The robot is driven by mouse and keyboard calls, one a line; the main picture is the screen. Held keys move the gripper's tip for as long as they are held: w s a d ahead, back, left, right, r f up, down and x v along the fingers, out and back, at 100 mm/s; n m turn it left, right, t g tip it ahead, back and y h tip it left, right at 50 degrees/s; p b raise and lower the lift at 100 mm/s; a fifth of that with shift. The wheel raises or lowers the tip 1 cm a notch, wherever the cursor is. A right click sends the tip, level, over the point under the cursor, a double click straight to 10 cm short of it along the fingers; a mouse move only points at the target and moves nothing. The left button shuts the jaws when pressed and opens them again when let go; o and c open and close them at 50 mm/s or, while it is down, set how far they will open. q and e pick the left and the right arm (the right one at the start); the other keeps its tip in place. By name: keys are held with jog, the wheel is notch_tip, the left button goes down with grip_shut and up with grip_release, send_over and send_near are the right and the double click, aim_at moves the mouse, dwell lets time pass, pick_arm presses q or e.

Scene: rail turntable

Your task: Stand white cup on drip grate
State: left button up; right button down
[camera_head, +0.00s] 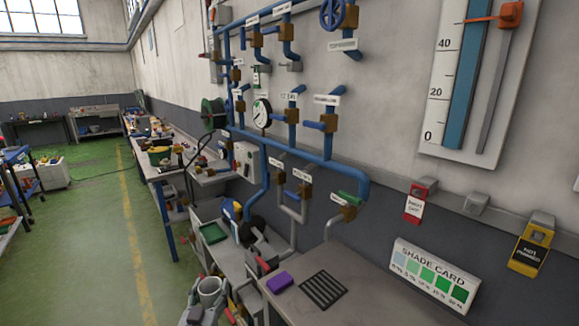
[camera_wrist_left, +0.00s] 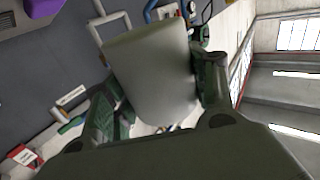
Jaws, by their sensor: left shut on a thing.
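The white cup (camera_head: 209,290) is at the bottom of the head view, held up with its open top showing. My left gripper (camera_head: 208,306) is shut on it, left of the bench. In the left wrist view the cup (camera_wrist_left: 155,75) fills the middle, between the two fingers of my left gripper (camera_wrist_left: 155,100). The drip grate (camera_head: 322,289) is a dark slatted plate lying on the grey bench top to the right of the cup, with nothing on it. The cup is apart from the grate. My right gripper is in neither view.
A purple block (camera_head: 280,281) lies on the bench top (camera_head: 385,290) just left of the grate. A shade card (camera_head: 433,274) stands at the bench's back. Blue pipes and valves (camera_head: 315,155) line the wall behind. The bench right of the grate is clear.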

aim_at(211, 307)
pick_arm(q)
jog(key=shift+s+f, duration=0.6)
jog(key=shift+f, duration=0.4)
jog(key=shift+s+f, duration=0.6)
jog(key=shift+f, duration=0.35)
jog(key=shift+r, duration=0.1)
